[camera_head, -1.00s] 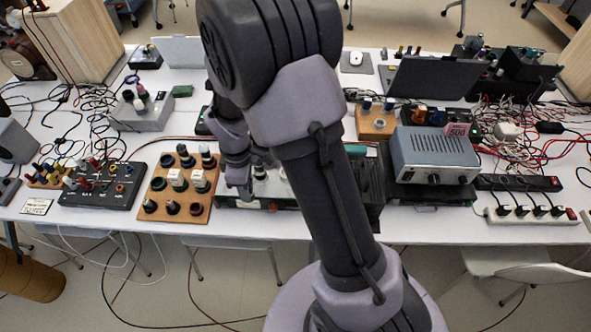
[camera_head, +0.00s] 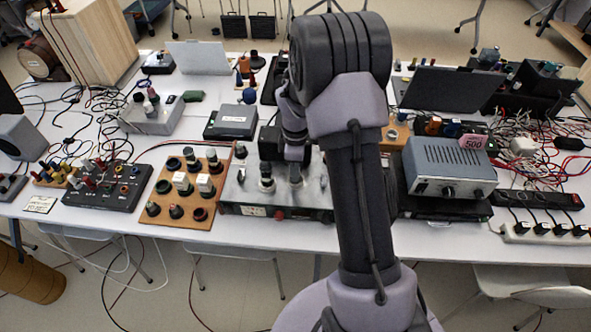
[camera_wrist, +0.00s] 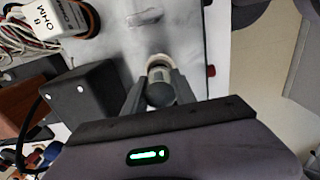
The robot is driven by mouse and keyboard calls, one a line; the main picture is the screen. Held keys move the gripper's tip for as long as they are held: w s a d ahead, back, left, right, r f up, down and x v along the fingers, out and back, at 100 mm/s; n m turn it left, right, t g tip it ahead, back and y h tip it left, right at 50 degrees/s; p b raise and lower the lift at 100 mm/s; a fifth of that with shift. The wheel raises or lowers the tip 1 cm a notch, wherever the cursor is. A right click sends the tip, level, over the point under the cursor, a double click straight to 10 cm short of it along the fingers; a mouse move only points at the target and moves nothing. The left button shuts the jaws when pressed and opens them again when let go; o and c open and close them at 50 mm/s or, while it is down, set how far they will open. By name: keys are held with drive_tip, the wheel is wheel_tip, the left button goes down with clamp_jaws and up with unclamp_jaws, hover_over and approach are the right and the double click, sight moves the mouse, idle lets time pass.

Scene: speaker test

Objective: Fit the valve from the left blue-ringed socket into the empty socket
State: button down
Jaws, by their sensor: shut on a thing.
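My gripper (camera_wrist: 158,92) is shut on a dark, grey-topped valve (camera_wrist: 160,95) in the wrist view. A pale ring (camera_wrist: 158,62) shows just beyond the valve; I cannot tell whether the valve is seated in it or above it. In the head view my gripper (camera_head: 295,172) points down over the silver-topped amplifier (camera_head: 238,193). Another valve (camera_head: 266,178) stands upright on the amplifier, just left of my gripper. My arm covers part of the amplifier's right side. I cannot make out blue rings or the empty socket.
A wooden board (camera_head: 160,217) with several valves stands to the left. A grey instrument (camera_head: 447,165) stands to the right, beyond my arm. A black box (camera_wrist: 82,95) stands close to my gripper in the wrist view. Tangled wires (camera_head: 540,165) lie at the far right.

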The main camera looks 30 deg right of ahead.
drive_tip(key=shift+f, duration=0.3)
drive_tip(key=c, duration=1)
unclamp_jaws()
wheel_tip(320, 180, up, 12)
drive_tip(key=p, duration=0.4)
drive_tip(key=shift+r, duration=0.2)
drive_tip(key=s+a+r+m+t, duration=0.1)
drive_tip(key=s+a+r+m, duration=0.15)
drive_tip(key=r, duration=0.25)
drive_tip(key=s+a+r+m+t, duration=0.1)
drive_tip(key=a+r+m, duration=0.1)
drive_tip(key=a+r, duration=0.3)
drive_tip(key=s+a+r+m+t, duration=0.1)
drive_tip(key=s+a+r+m, duration=0.2)
drive_tip(key=s, duration=0.3)
drive_tip(key=s+a+r+m+t+y, duration=0.1)
drive_tip(key=s+a+r+m, duration=0.2)
drive_tip(key=s, duration=0.4)
drive_tip(key=s+a+r+m+t+y, duration=0.1)
drive_tip(key=s+a+r+m, duration=0.2)
drive_tip(key=s+a+m, duration=0.1)
drive_tip(key=shift+s+a+m+t, duration=0.2)
drive_tip(key=shift+s+m, duration=0.1)
drive_tip(key=shift+s, duration=0.4)
drive_tip(key=shift+s+a+m+t, duration=0.1)
drive_tip(key=shift+s+m+t, duration=0.15)
drive_tip(key=shift+s, duration=0.4)
